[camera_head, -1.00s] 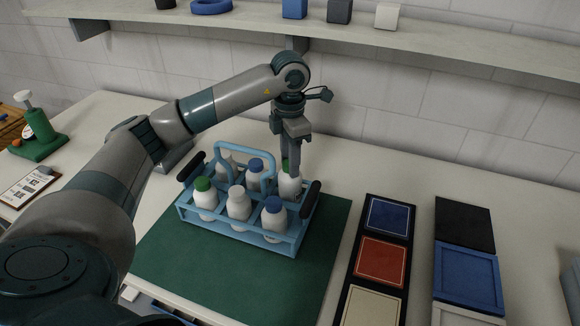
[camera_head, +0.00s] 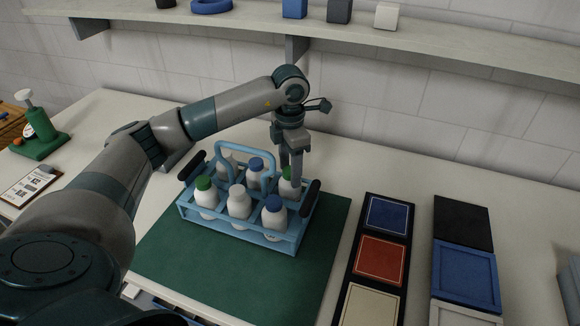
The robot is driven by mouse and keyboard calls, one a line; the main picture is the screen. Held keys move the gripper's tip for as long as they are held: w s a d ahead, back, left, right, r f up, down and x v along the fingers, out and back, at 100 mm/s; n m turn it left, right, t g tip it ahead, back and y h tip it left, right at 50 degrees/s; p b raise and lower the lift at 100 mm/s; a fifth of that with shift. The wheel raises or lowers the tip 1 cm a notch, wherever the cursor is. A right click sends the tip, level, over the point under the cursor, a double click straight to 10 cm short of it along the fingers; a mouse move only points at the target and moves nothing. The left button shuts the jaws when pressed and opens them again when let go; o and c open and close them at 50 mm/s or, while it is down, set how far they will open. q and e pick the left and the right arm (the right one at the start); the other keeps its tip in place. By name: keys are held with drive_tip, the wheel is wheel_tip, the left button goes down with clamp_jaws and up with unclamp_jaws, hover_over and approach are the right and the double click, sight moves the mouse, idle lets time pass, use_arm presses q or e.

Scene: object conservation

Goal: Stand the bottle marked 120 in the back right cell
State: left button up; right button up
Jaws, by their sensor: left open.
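A light blue bottle carrier (camera_head: 232,232) with a loop handle and dark end grips stands on a green mat (camera_head: 240,280). A white bottle with a green cap (camera_head: 287,188) stands in its back right cell. My left gripper (camera_head: 291,172) is open at this bottle's cap, its fingers pointing down; whether they touch it I cannot tell. The back row also has a blue-capped bottle (camera_head: 255,178) and a pale one behind the handle. The front row has green-capped (camera_head: 206,196), white-capped (camera_head: 238,204) and blue-capped (camera_head: 273,217) bottles. I cannot read the numbers. My right gripper is not in view.
A shelf (camera_head: 430,40) runs along the wall behind. A green stand (camera_head: 40,137) is far left.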

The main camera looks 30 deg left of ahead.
use_arm(q)
drive_tip(key=shift+r, duration=0.15)
drive_tip(key=shift+r+b, duration=0.3)
drive_tip(key=shift+r, duration=0.25)
wheel_tip(320, 180, up, 11)
drive_tip(key=b, duration=0.3)
drive_tip(key=shift+f, duration=0.1)
idle(0.4)
